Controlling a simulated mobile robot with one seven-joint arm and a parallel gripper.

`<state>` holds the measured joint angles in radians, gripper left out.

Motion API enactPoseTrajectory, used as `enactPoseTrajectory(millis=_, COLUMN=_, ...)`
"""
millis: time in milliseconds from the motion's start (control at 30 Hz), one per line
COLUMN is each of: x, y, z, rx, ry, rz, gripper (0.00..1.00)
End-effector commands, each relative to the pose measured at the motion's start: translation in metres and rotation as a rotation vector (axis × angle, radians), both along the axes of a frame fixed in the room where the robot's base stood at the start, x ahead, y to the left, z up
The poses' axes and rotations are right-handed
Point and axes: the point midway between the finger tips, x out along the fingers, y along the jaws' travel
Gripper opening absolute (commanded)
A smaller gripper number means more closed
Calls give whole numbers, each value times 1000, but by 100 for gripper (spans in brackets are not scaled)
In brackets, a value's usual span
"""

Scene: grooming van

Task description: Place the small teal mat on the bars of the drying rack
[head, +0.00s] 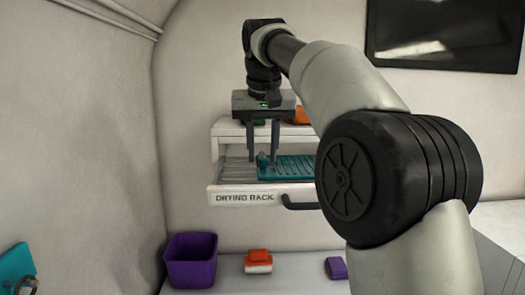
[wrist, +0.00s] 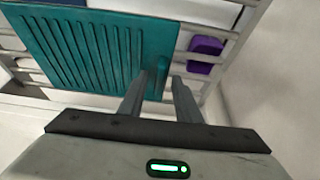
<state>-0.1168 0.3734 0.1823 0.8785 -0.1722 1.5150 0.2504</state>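The small teal mat (head: 295,166) is ribbed and lies flat on the drying rack, pulled out under a white shelf. In the wrist view the mat (wrist: 90,50) rests across the rack's bars (wrist: 228,35), with bars showing beyond its edges. A raised teal tab (wrist: 157,74) stands at the mat's near right edge. My gripper (head: 263,158) points down over the mat's left end. In the wrist view its two fingers (wrist: 156,98) are apart, with the tab between or just beyond them. I cannot tell whether they touch it.
The rack's front is labelled DRYING RACK (head: 245,197) and has a dark handle (head: 300,205). The shelf above (head: 228,128) holds green and orange items. Below are a purple bin (head: 190,262), an orange-and-white item (head: 258,262) and a purple block (head: 336,268).

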Motion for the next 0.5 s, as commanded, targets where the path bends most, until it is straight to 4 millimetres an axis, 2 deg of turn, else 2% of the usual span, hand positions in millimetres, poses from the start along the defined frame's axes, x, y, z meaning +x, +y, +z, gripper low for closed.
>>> enactPoseTrajectory(millis=167, x=-1, y=0, z=5, rx=0, ry=-1, rz=0, gripper=31)
enactPoseTrajectory(millis=233, x=-3, y=0, z=13, rx=1, ry=-3, rz=0, gripper=31)
enactPoseTrajectory(millis=500, x=-24, y=1, z=67, rx=1, ry=-4, rz=1, gripper=31)
